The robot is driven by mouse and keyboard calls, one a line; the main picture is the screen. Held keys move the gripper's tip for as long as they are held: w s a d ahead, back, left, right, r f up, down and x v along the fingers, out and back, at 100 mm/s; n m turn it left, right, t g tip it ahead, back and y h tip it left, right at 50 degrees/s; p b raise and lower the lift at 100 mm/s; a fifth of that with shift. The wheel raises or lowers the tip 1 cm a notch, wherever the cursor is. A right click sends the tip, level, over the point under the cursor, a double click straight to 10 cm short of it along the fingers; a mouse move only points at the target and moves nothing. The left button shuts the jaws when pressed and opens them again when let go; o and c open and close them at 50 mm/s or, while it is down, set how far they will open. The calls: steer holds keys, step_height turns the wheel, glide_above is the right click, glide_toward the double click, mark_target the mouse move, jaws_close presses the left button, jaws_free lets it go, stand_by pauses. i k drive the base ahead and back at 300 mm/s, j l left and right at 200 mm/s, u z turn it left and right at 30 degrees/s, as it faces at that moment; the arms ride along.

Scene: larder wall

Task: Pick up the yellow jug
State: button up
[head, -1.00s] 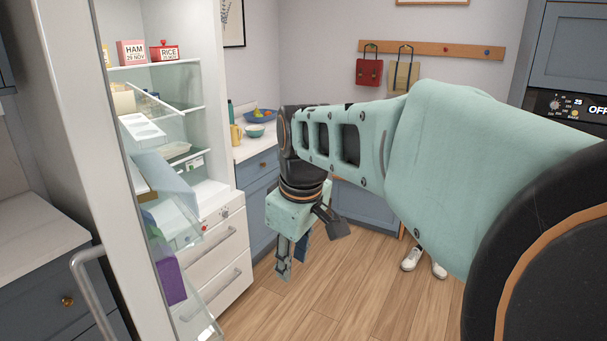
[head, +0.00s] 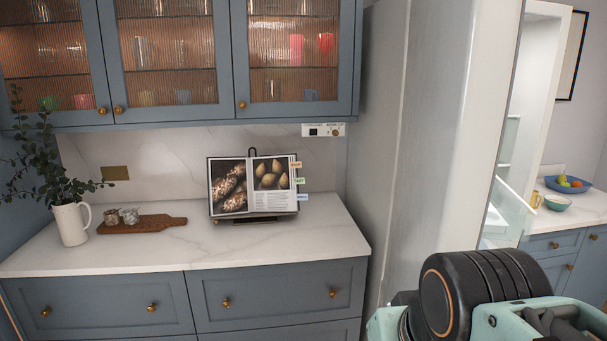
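The yellow jug (head: 536,200) is small and far off at the right side of the head view. It stands on the pale worktop beyond the fridge, just left of a teal bowl (head: 557,202), and part of it is hard to make out. My gripper is not in view. Only links of my arm show at the lower right, and I cannot see whether anything is held.
The tall white fridge (head: 425,130) stands between the near counter and the jug's worktop. A blue fruit bowl (head: 568,184) is behind the teal bowl. The near counter (head: 160,250) holds a white pitcher with a plant (head: 70,223), a wooden board (head: 140,224) and a cookbook (head: 253,187).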

mark_target(535, 195)
steer(key=k+j+z, duration=0.1)
steer(key=j+z, duration=0.3)
steer(key=k+j+z, duration=0.1)
steer(key=j+z, duration=0.3)
steer(key=i+l, duration=0.15)
steer(key=l, duration=0.25)
steer(key=i+l, duration=0.2)
steer(key=l, duration=0.2)
steer(key=i+l, duration=0.15)
steer(key=l, duration=0.25)
steer(key=i+l, duration=0.2)
steer(key=l, duration=0.2)
steer(key=i+l, duration=0.15)
steer(key=l, duration=0.25)
steer(key=i+l, duration=0.2)
steer(key=l, duration=0.2)
steer(key=i+l, duration=0.15)
steer(key=l, duration=0.25)
steer(key=i+l, duration=0.15)
steer(key=l, duration=0.25)
